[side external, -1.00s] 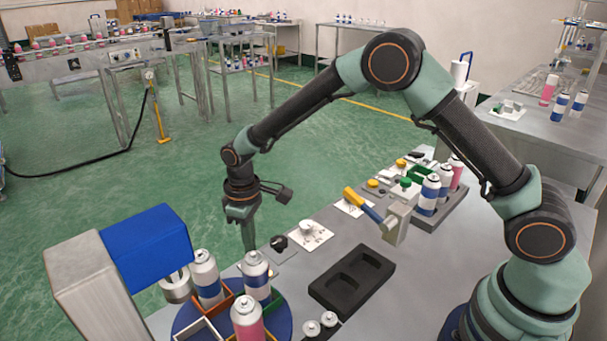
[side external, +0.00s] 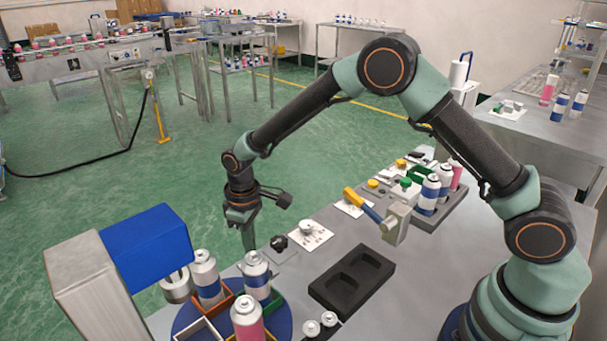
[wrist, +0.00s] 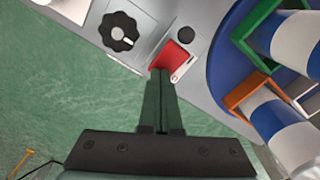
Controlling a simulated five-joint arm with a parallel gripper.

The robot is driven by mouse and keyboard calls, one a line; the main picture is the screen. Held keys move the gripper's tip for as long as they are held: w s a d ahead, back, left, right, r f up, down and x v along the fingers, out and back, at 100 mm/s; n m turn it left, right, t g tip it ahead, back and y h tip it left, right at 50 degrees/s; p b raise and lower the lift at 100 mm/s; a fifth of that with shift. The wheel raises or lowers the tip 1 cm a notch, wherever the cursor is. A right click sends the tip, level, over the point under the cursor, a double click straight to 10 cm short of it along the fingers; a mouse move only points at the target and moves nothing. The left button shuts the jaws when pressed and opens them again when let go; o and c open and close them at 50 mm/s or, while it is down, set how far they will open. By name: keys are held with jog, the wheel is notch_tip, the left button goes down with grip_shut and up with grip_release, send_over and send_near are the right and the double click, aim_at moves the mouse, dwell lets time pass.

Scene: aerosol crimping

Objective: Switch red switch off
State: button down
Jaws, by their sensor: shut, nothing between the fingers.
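The red switch (wrist: 175,57) shows in the wrist view as a red rocker on a pale plate, just past my fingertips. In the side view I cannot make it out; my gripper and the cans are around that spot. My gripper (wrist: 160,75) is shut and empty, its fingertips at the near edge of the red switch. I cannot tell whether they touch it. My gripper (side external: 248,240) also shows in the side view, pointing down at the far edge of the table.
A black knob (wrist: 118,32) sits beside the switch, and a small dark round button (wrist: 185,34) is close by. The blue turntable (wrist: 222,62) with cans and coloured holders stands to the right. A black tray (side external: 352,280) lies on the table.

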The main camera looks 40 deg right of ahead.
notch_tip(320, 180, up, 11)
jog(key=shift+f, duration=0.2)
dwell(1.2)
jog(key=s+d+r+m+t, duration=0.25)
jog(key=s+d+r, duration=0.35)
jog(key=d+r, duration=0.3)
jog(key=s+d+r+m+t, duration=0.1)
jog(key=s+d, duration=0.2)
jog(key=s, duration=0.3)
jog(key=s+d+r+m+t, duration=0.2)
jog(key=s+d, duration=0.1)
jog(key=s, duration=0.2)
jog(key=shift+s, duration=0.4)
